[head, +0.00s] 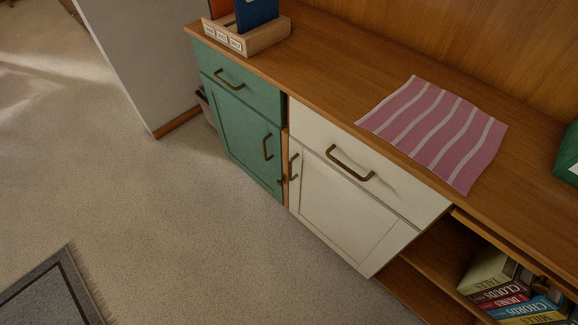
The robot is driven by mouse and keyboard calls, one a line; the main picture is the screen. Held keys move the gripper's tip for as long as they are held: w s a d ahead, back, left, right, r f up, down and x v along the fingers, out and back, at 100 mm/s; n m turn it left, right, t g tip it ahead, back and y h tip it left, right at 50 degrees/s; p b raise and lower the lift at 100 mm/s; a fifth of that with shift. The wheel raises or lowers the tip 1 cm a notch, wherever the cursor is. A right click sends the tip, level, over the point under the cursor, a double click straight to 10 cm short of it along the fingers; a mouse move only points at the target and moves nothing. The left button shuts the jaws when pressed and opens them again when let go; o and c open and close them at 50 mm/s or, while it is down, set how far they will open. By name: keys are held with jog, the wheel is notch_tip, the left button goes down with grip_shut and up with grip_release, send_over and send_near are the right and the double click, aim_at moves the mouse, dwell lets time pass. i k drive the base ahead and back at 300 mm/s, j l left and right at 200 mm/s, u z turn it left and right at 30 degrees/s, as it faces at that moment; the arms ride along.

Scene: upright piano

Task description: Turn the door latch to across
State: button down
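A green cabinet door (236,128) and a white cabinet door (345,215) stand side by side, with a narrow wooden upright between them. Both doors look closed. A small dark brass piece (281,181), which looks like the door latch, sits at the right edge of the green door, by the upright. It is too small to tell which way it is turned. The green door has a brass handle (268,147), and the white door has a brass handle (293,167) close to the latch. My gripper is not in view.
A green drawer (240,76) and a white drawer (395,180) sit above the doors. The wooden top holds a striped pink cloth (438,130) and a file holder (250,40). Books (500,290) lie on a lower right shelf. Carpet before the doors is clear; a grey rug (50,295) lies lower left.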

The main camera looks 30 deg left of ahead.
aim_at(279, 183)
jog(key=i+j, duration=0.1)
jog(key=j, duration=0.3)
jog(key=i+j, duration=0.1)
jog(key=j, duration=0.35)
jog(key=i+j+u, duration=0.1)
jog(key=j, duration=0.3)
jog(key=i+j, duration=0.1)
jog(key=j, duration=0.3)
jog(key=i+j, duration=0.1)
jog(key=j, duration=0.3)
jog(key=i+j+u, duration=0.1)
jog(key=j, duration=0.3)
